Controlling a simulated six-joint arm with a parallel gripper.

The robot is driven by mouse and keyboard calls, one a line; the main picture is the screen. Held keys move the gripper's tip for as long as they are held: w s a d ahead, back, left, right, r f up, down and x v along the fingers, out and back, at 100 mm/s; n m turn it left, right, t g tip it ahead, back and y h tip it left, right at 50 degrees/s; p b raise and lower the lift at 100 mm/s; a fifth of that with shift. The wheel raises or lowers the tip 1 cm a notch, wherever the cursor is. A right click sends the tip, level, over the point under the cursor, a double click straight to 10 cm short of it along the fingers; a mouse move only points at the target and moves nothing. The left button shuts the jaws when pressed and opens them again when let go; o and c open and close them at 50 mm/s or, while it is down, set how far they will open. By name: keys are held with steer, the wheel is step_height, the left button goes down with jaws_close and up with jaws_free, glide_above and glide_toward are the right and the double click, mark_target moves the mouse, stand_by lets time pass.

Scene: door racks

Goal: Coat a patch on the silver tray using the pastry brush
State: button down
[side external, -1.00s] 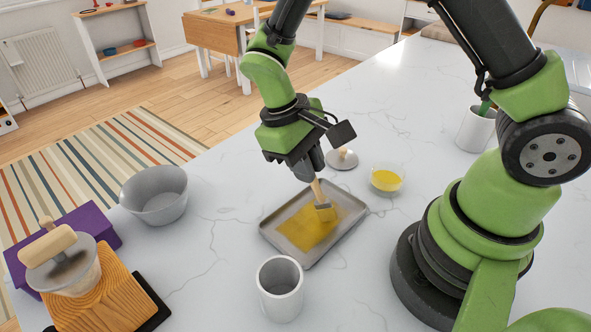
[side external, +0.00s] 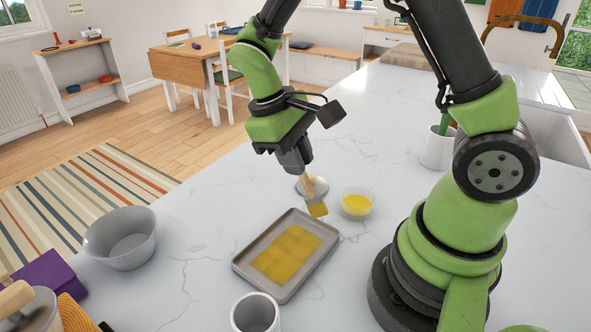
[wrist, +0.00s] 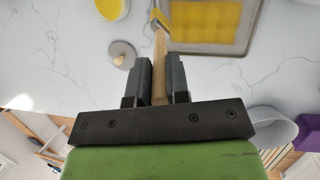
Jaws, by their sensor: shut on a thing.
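The pastry brush (side external: 317,207), with a pale wooden handle and yellow-coated bristles, is held by my gripper (side external: 304,168). The jaws are shut on its handle, and it points downward, slightly tilted. The silver tray (side external: 240,268) lies flat on the counter with a broad yellow coated patch (side external: 287,254) on its floor. The bristles appear raised near the tray's far edge, clear of the patch. In the wrist view the brush handle (wrist: 160,65) runs between the fingers, with the bristles beside the tray's edge (wrist: 209,49).
A glass bowl of yellow liquid (side external: 357,204) stands right of the brush. A round lid (side external: 318,184) lies behind the brush. A grey bowl (side external: 121,240) is at left, a white cup (side external: 255,314) in front, and a white pot (side external: 437,150) at back right.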

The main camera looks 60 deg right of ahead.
steer(key=shift+r, duration=1.75)
steer(key=shift+w+f, duration=0.1)
